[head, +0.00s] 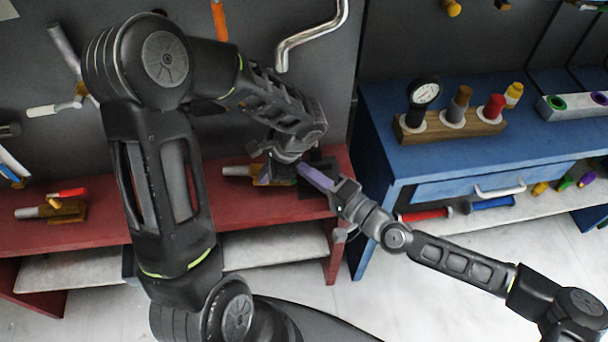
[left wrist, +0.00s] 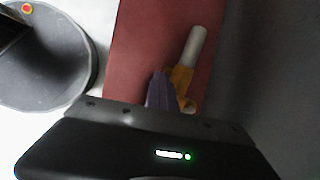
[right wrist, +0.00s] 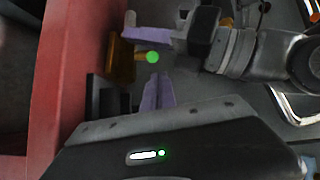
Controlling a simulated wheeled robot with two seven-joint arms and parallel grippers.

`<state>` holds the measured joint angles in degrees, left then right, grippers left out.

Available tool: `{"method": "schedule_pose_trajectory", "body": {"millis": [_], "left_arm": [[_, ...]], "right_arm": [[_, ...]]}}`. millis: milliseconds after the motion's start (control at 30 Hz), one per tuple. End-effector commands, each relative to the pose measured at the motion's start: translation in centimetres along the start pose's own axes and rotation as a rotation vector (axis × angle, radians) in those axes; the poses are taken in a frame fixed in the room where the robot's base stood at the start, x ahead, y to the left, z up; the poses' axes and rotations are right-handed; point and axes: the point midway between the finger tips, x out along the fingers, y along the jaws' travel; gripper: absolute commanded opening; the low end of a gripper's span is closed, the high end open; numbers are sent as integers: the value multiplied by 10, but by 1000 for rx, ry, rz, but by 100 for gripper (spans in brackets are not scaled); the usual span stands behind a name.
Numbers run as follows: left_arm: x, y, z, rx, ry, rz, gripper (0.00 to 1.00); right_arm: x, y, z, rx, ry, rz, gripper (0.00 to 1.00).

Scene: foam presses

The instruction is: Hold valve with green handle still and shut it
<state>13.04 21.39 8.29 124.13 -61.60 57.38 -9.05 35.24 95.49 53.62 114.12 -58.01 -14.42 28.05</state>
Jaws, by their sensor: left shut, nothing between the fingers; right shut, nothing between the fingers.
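The valve with the green handle has an orange body (head: 263,173) and a pale pipe end (head: 237,171) and sits on the red bench. In the head view my left gripper covers much of it and its handle is hidden. The right wrist view shows the green round handle end (right wrist: 152,57) beside the orange body (right wrist: 121,62). My left gripper (left wrist: 160,90) is shut and empty, its purple fingers close beside the orange body; contact is unclear. My right gripper (right wrist: 160,76) is shut and empty, its fingertips just short of the green handle end. It also shows in the head view (head: 302,169).
A valve with a red handle (head: 68,194) sits further left on the red bench (head: 105,231). A dark block (head: 322,161) stands beside the grippers. To the right is a blue bench (head: 385,110) with a gauge rack (head: 480,129). My two grippers are very close together.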

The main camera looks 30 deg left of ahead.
Motion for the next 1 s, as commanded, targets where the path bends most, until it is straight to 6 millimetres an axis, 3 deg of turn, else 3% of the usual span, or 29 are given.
{"method": "schedule_pose_trajectory", "body": {"millis": [133, 533, 767, 1000], "left_arm": [[0, 0, 0, 0, 1, -1, 0], [0, 0, 0, 0, 1, 0, 0], [0, 0, -1, 1, 4, -2, 0], [-1, 0, -4, 4, 9, -4, 0]], "right_arm": [[3, 0, 12, 0, -1, 0, 0], [3, 0, 15, 1, 0, 0, 0], [6, -5, 42, 2, -6, -1, 0], [6, -5, 45, 3, -8, -1, 0]]}}
